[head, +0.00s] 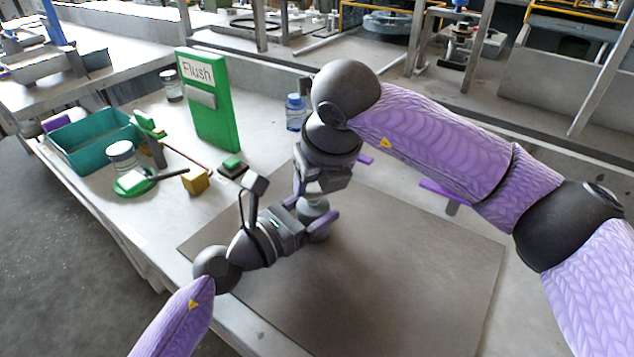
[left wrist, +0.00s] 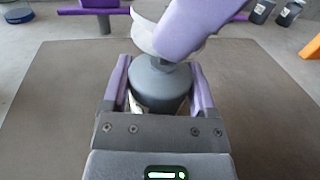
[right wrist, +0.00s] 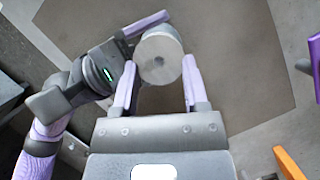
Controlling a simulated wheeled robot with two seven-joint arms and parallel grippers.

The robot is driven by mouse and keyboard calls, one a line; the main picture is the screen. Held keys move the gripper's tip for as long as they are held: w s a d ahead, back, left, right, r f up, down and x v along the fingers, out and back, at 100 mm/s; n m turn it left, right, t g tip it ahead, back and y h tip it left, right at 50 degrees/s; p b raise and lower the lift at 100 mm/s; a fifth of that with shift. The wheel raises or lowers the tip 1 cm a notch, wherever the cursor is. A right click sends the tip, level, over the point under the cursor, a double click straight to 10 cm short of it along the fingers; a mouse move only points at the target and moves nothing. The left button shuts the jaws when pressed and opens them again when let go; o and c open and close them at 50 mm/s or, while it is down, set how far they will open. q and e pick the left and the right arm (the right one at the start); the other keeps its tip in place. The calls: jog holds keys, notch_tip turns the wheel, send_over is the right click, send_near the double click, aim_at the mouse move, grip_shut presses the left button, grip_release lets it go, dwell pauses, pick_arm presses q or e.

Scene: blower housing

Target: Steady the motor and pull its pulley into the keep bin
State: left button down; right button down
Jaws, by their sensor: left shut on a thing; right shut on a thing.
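The motor (left wrist: 160,82) is a dark grey upright cylinder with a sloping top, standing on the brown mat. My left gripper (left wrist: 160,70) is shut on its sides; the fingers hide part of it. The pulley (right wrist: 158,57) is a pale grey round disc, seen end-on between the fingers of my right gripper (right wrist: 160,72), which is shut on it from above. The pulley also shows at the motor's top in the left wrist view (left wrist: 146,36); a finger hides whether they touch. A teal open bin (head: 75,148) stands at the left of the bench.
A green board marked Flush (head: 210,110) stands behind, near a blue-capped bottle (head: 296,113). A jar (head: 122,156), a yellow block (head: 195,180) and a small green-topped block (head: 232,165) lie between bin and mat. The mat's front right (head: 420,270) is clear.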

aim_at(317, 186)
jog(key=shift+r, duration=0.15)
jog(key=shift+r, duration=2)
pick_arm(q)
grip_release()
jog(key=v, duration=1.1)
jog(key=shift+f, duration=0.1)
pick_arm(e)
jog(key=shift+r, duration=0.1)
pick_arm(q)
jog(key=shift+s+a, duration=0.35)
jog(key=shift+a, duration=0.05)
